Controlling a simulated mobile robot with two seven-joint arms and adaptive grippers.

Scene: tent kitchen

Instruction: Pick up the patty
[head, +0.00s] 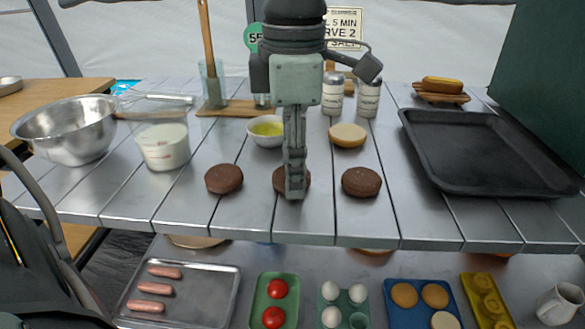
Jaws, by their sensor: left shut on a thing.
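Three brown patties lie in a row near the front edge of the slatted metal table: a left patty (224,179), a middle patty (278,180) and a right patty (361,182). My left gripper (295,188) points down at the middle patty and is shut on it. Its fingers hide much of that patty, and I cannot tell whether it is clear of the table. My right gripper is not in view.
A bun half (347,135) and a small bowl (266,131) stand behind the patties. A measuring jug (163,146) and metal bowl (68,130) are left; a black tray (485,150) is right. Food trays sit on the lower shelf. Bare table surrounds the outer patties.

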